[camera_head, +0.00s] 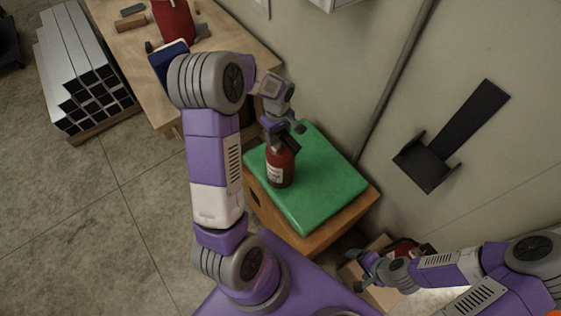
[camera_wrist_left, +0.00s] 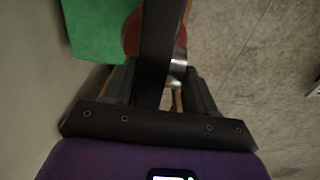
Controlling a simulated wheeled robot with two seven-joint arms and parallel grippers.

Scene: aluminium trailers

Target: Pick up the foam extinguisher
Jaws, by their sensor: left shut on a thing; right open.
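A red extinguisher (camera_head: 280,170) with a white label and black top stands upright on a green pad (camera_head: 318,190). I cannot read the label, so its type is unclear. My left gripper (camera_head: 287,138) reaches it from above and is shut on its black top. In the left wrist view, the black handle (camera_wrist_left: 160,45) runs between the fingers, with part of the red body (camera_wrist_left: 131,32) behind it. The fingers partly hide the grip. My right gripper (camera_head: 363,272) is open and empty at the lower right, beside a cardboard box (camera_head: 381,297).
The pad lies on a wooden box (camera_head: 337,222) against the wall. Another red object (camera_head: 403,247) shows partly behind my right arm. A wooden table (camera_head: 131,50) holds a red container (camera_head: 174,20). Stacked metal profiles (camera_head: 75,62) lie at upper left. A black bracket (camera_head: 455,135) is on the wall.

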